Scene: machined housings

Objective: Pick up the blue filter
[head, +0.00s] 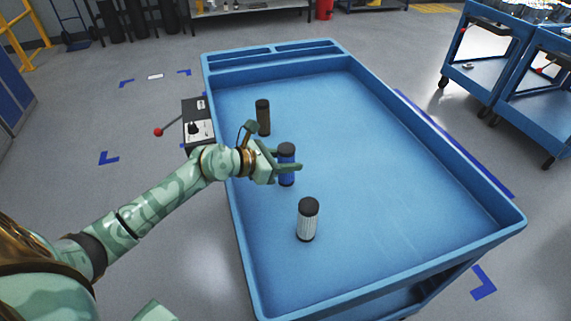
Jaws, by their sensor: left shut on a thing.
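The blue filter (287,176), a blue cylinder with a dark cap, stands upright in the blue cart tray (400,235), left of its middle. My left gripper (287,166) is shut on it, with the fingers around its upper body. The fingers hide part of the filter. I cannot tell whether its base is clear of the tray floor. My right gripper is not in view.
A dark filter (263,118) stands behind the gripper, and a white filter with a dark cap (307,222) stands in front. A control box (198,126) with a red-knobbed lever is beside the tray's left rim. The tray's right side is clear.

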